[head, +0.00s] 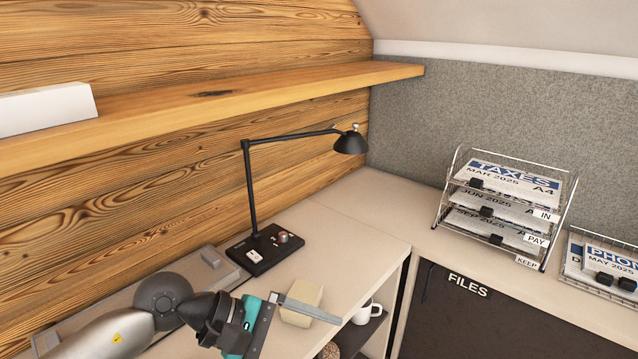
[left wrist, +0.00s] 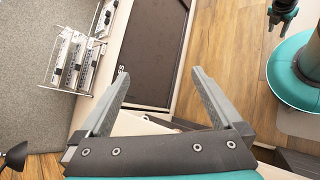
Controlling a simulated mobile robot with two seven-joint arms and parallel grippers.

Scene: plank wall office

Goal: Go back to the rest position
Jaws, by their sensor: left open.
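My left gripper (head: 310,308) reaches in from the lower left of the head view, over the desk's front edge. In the left wrist view its two grey fingers (left wrist: 161,70) are spread apart with nothing between them. A beige block (head: 303,296) shows right behind a finger in the head view; I cannot tell whether they touch. A dark gripper, apparently my right one (left wrist: 284,14), shows partly at the top right of the left wrist view; its jaws are too small to read.
A black desk lamp (head: 265,248) stands behind my left gripper. A wooden shelf (head: 230,95) juts from the plank wall. A wire letter rack (head: 505,210) and a wire tray (head: 600,275) stand right. A white mug (head: 366,312) sits in the shelf below. Bare desk (head: 350,215) lies between.

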